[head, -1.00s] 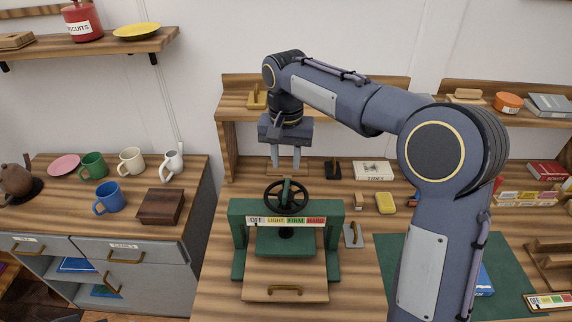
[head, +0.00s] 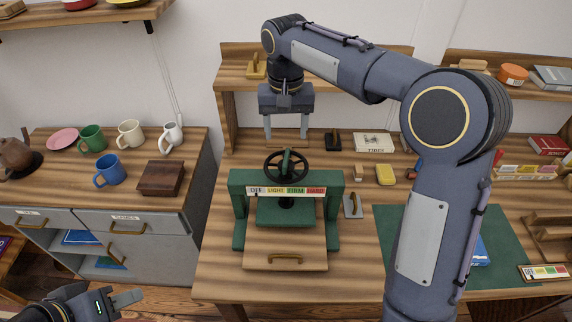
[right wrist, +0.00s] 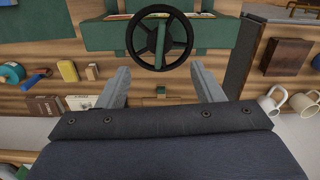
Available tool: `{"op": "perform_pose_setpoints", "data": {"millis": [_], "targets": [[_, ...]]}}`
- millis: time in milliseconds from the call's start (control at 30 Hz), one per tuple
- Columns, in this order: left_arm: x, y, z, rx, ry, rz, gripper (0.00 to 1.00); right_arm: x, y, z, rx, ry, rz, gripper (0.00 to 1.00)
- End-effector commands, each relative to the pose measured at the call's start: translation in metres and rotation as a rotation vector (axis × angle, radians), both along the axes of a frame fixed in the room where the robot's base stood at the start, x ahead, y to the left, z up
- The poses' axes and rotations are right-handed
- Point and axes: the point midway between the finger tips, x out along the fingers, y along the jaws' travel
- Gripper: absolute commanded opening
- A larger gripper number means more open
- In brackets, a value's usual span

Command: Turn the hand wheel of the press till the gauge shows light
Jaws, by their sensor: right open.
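The green press (head: 238,208) stands on the wooden bench with its black hand wheel (head: 287,166) on top. Its gauge strip (head: 287,191) reads OFF, LIGHT, FIRM, HARD; I cannot make out which one is marked. My right gripper (head: 286,135) is open and empty, fingers pointing down, above and behind the wheel in the head view. In the right wrist view, the wheel (right wrist: 160,62) lies beyond and between the spread fingertips (right wrist: 160,75), with no contact visible. My left gripper (head: 128,298) is at the bottom left, away from the press; its jaw gap is unclear.
A green mat (head: 385,220) is partly hidden by my right arm. Mugs (head: 110,170) stand on the left cabinet.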

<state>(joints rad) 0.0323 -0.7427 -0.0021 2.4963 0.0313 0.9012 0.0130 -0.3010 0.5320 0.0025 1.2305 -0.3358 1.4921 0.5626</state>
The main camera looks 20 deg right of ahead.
Motion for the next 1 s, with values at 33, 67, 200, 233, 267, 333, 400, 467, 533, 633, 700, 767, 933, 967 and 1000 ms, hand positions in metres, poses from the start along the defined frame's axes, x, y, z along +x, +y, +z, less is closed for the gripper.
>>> {"op": "perform_pose_setpoints", "data": {"millis": [33, 67, 200, 233, 267, 333, 400, 467, 533, 633, 700, 767, 933, 967, 1000], "targets": [[0.000, 0.000, -0.007, 0.000, 0.000, 0.000, 0.36, 0.001, 0.000, -0.005, 0.000, 0.000, 0.111, 0.67], [0.000, 0.000, -0.009, 0.000, 0.000, 0.000, 0.36, 0.001, 0.000, -0.006, 0.001, 0.000, 0.196, 0.71], [0.000, 0.000, -0.020, 0.000, 0.000, 0.000, 0.36, 0.001, -0.001, -0.008, 0.001, 0.002, 0.637, 0.87], [0.000, 0.000, -0.022, 0.000, 0.000, 0.000, 0.36, 0.001, 0.000, -0.008, 0.001, 0.002, 0.730, 0.87], [0.000, 0.000, -0.024, 0.000, 0.000, 0.000, 0.36, 0.001, -0.001, -0.008, 0.001, 0.002, 0.818, 0.87], [0.000, 0.000, -0.028, 0.000, 0.000, 0.000, 0.36, 0.001, -0.001, -0.008, 0.001, 0.001, 1.004, 0.87], [0.000, 0.000, -0.030, 0.000, 0.000, 0.000, 0.36, 0.001, -0.002, -0.008, 0.001, 0.001, 1.154, 0.87], [0.000, 0.000, -0.032, 0.000, 0.000, 0.000, 0.36, 0.001, -0.002, -0.007, 0.000, 0.000, 1.251, 0.87], [0.000, 0.000, -0.033, 0.000, 0.000, 0.000, 0.36, 0.001, -0.002, -0.007, 0.000, 0.000, 1.327, 0.87], [0.000, 0.000, -0.033, 0.000, 0.000, 0.000, 0.36, 0.001, -0.002, -0.009, 0.000, 0.001, 1.376, 0.87], [0.000, 0.000, -0.034, 0.000, 0.000, 0.000, 0.36, 0.000, -0.003, -0.016, 0.000, 0.003, 1.382, 0.87], [0.000, 0.000, -0.034, 0.000, 0.000, 0.000, 0.36, 0.000, -0.003, -0.025, 0.002, 0.004, 1.381, 0.87], [0.000, 0.000, -0.036, 0.000, 0.000, 0.000, 0.36, 0.000, -0.003, -0.053, 0.002, 0.004, 1.380, 0.87], [0.000, 0.000, -0.036, 0.000, 0.000, 0.000, 0.36, 0.000, -0.003, -0.057, 0.002, 0.004, 1.380, 0.87], [0.000, 0.000, -0.036, 0.000, 0.000, 0.000, 0.36, 0.000, -0.003, -0.063, 0.002, 0.004, 1.379, 0.87]]}}
